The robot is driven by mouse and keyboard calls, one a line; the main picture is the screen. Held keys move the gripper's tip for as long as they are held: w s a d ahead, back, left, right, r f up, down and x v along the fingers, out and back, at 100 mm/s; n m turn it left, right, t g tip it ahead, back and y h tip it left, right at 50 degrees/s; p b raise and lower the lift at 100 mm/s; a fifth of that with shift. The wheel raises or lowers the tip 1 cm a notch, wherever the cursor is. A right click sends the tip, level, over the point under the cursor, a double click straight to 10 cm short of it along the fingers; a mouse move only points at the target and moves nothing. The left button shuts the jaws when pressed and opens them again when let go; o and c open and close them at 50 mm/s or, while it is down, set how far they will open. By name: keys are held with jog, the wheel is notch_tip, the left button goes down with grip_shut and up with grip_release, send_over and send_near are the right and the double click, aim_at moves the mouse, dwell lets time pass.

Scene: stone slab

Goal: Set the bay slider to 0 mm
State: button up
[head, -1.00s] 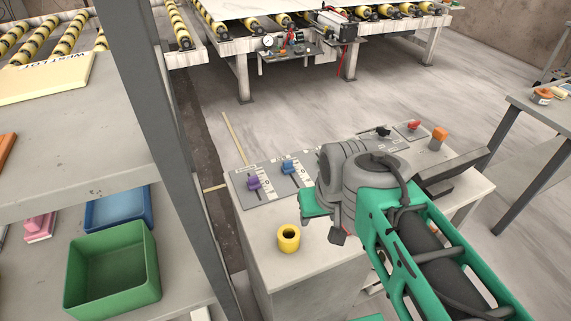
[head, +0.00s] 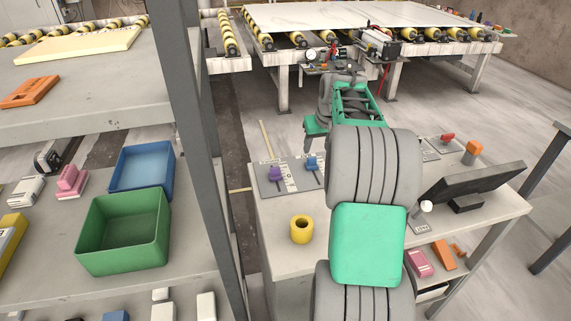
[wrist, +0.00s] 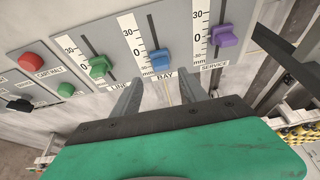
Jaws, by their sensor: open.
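The bay slider has a blue knob (wrist: 161,63) in a vertical slot on a grey panel, with a BAY label below it. The knob sits low in its slot, close to the 0 mark, and its exact reading is too small to tell. A blue knob also shows on the console in the head view (head: 311,163). My gripper (wrist: 168,78) is open and empty, its two fingers apart just below the blue knob, one toward each side. I cannot tell whether they touch the panel. In the head view my arm hides part of the panel.
A green line knob (wrist: 98,68) and a purple service knob (wrist: 226,36) flank the blue one closely. A red button (wrist: 31,61) is further left. On the console stand a yellow ring (head: 301,230) and a dark screen (head: 472,188). Shelves with a green bin (head: 124,232) are left.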

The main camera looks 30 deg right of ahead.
aim_at(312, 158)
jog(key=x, duration=0.5)
jog(key=p+x, duration=0.1)
jog(key=x, duration=0.2)
jog(key=shift+w+a+r, duration=0.1)
jog(key=shift+w+r, duration=0.05)
jog(key=shift+w, duration=0.1)
grip_shut()
dwell(1.0)
